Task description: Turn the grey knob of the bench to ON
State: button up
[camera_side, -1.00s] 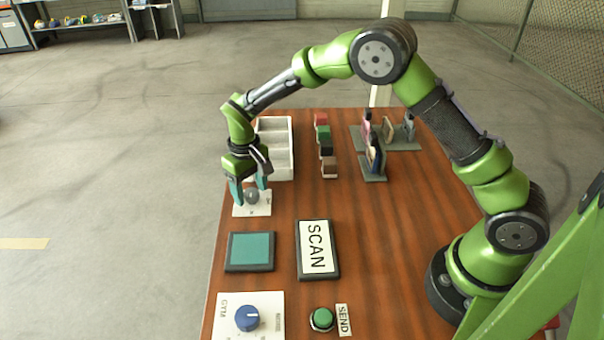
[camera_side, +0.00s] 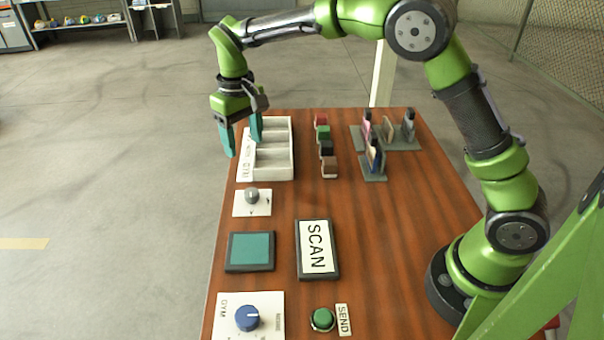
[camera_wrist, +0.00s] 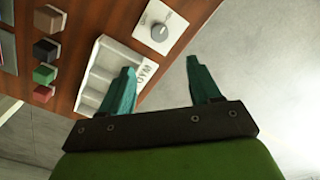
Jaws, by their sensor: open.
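The grey knob (camera_side: 252,195) stands on a small white plate (camera_side: 243,210) at the left edge of the bench (camera_side: 400,230). The knob also shows in the wrist view (camera_wrist: 159,32), beyond my fingertips. Its pointer and the plate's lettering are too small to read for sure. My gripper (camera_side: 243,150) is open and empty, raised above the knob and back toward the white tray. In the wrist view my two teal fingers (camera_wrist: 160,65) are spread apart, with nothing between them.
A white compartment tray (camera_side: 291,150) lies behind the knob. Several small blocks (camera_side: 328,150) and a grey rack (camera_side: 372,175) stand to the right. In front are a teal pad (camera_side: 250,251), a SCAN panel (camera_side: 316,248), a blue knob (camera_side: 247,318) and a green button (camera_side: 321,319).

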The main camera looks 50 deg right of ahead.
jog(key=shift+r, duration=1.35)
jog(key=s+d+r+m+t+y, duration=0.1)
jog(key=s+d+r+m+t, duration=0.1)
jog(key=s, duration=1)
jog(key=s+d+r+m+t+y, duration=0.1)
jog(key=s+d+r+t, duration=0.2)
jog(key=s, duration=1)
jog(key=d+t, duration=0.2)
jog(key=d, duration=0.1)
jog(key=shift+s+r+m, duration=0.2)
jog(key=shift+r+m, duration=0.2)
